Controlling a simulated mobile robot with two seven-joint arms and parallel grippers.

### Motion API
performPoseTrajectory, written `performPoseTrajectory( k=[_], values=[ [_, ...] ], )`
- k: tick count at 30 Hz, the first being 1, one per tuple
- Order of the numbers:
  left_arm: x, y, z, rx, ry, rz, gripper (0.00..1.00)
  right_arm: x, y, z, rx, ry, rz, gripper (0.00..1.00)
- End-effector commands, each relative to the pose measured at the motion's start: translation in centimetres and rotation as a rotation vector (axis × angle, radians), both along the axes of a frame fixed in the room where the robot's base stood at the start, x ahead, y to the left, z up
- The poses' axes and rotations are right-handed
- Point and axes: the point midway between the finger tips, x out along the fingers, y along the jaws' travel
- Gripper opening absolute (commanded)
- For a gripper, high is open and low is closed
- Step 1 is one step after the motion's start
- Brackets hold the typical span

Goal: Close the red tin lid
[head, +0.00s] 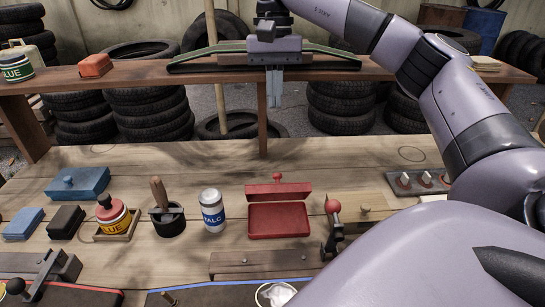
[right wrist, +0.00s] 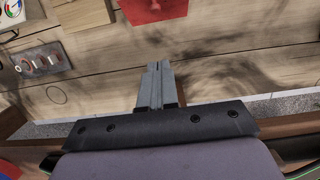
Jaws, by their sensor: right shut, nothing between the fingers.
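The red tin (head: 279,221) sits on the wooden bench in the head view. Its lid (head: 279,192) stands up and open along the back edge, with a small red knob (head: 278,177). Part of the red tin also shows at the top edge of the right wrist view (right wrist: 152,10). My right gripper (head: 274,103) points down, shut and empty, in front of the raised shelf, above and behind the tin and apart from it. Its closed fingers also show in the right wrist view (right wrist: 157,66). My left gripper is not in view.
A white talc can (head: 212,212) stands left of the tin. A red-balled lever (head: 333,225) and a wooden block (head: 358,207) stand to its right. A raised shelf (head: 200,77) crosses behind. Bare bench lies between tin and shelf.

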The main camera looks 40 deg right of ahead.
Motion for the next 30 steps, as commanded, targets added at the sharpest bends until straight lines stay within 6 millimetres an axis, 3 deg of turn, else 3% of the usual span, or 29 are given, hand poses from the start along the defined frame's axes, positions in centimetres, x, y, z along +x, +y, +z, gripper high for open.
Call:
performPoseTrajectory(
  k=[3, 13, 21, 30],
  values=[
    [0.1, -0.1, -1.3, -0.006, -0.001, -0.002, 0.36, -0.3, 0.2, -2.4, 0.003, 0.002, -0.001, 0.00],
    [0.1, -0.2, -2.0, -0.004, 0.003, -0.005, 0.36, -1.3, 0.9, -9.2, 0.002, 0.003, -0.002, 0.00],
    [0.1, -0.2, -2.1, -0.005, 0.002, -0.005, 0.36, -3.2, 2.5, -10.4, 0.003, -0.002, -0.004, 0.00],
    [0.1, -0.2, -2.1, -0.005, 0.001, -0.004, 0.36, -3.9, 3.2, -10.9, 0.003, -0.001, -0.005, 0.00]
  ],
)
